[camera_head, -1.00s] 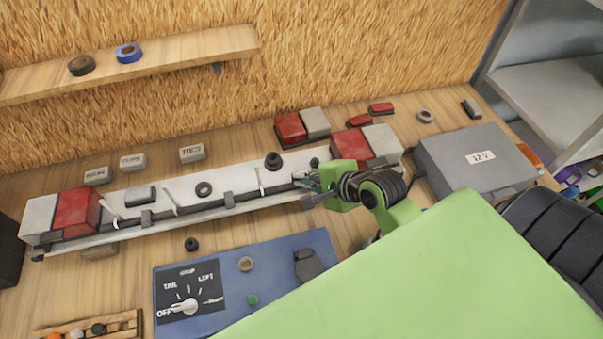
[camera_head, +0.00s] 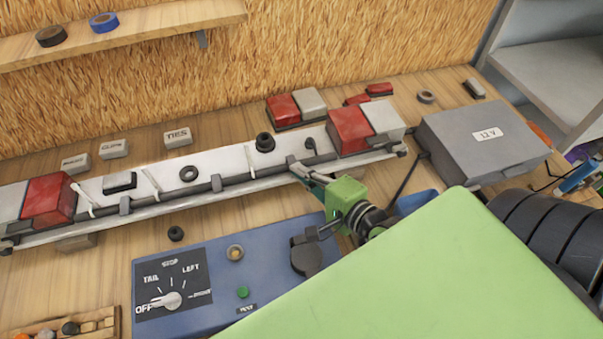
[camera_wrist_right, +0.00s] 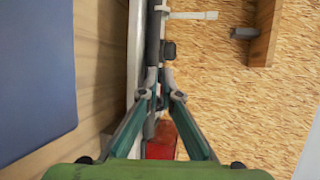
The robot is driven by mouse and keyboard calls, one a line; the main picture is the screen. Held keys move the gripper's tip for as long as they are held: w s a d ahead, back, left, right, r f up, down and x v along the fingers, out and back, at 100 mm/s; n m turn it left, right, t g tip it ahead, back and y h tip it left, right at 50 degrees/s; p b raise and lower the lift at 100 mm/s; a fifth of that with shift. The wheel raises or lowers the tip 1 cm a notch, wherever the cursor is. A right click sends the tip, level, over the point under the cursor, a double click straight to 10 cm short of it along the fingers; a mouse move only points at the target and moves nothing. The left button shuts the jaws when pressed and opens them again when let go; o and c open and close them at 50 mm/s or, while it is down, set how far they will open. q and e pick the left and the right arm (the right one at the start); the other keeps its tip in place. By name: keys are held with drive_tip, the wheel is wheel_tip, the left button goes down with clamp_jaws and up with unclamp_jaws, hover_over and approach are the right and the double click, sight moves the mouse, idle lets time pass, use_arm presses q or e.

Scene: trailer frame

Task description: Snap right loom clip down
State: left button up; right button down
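The dark wiring loom (camera_head: 180,195) runs along the front of the long pale light bar (camera_head: 205,163). Grey loom clips sit on it at the left (camera_head: 125,206) and the middle (camera_head: 217,183). My right gripper (camera_head: 297,166) has its fingertips at the loom on the right stretch, left of the right red lamp (camera_head: 347,128). The right clip is not clearly told apart from the fingertips there. In the right wrist view the fingertips (camera_wrist_right: 160,82) are close together over the loom, with no object clearly held. My left gripper is out of view.
A blue switch panel (camera_head: 220,285) stands in front. A grey 12 V box (camera_head: 480,140) stands to the right. White ties (camera_head: 150,180) stick up from the loom.

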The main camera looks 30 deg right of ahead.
drive_tip(key=shift+a+f, duration=0.1)
drive_tip(key=shift+f, duration=0.1)
drive_tip(key=c, duration=2.2)
unclamp_jaws()
drive_tip(key=shift+c, duration=0.2)
drive_tip(key=shift+r, duration=0.1)
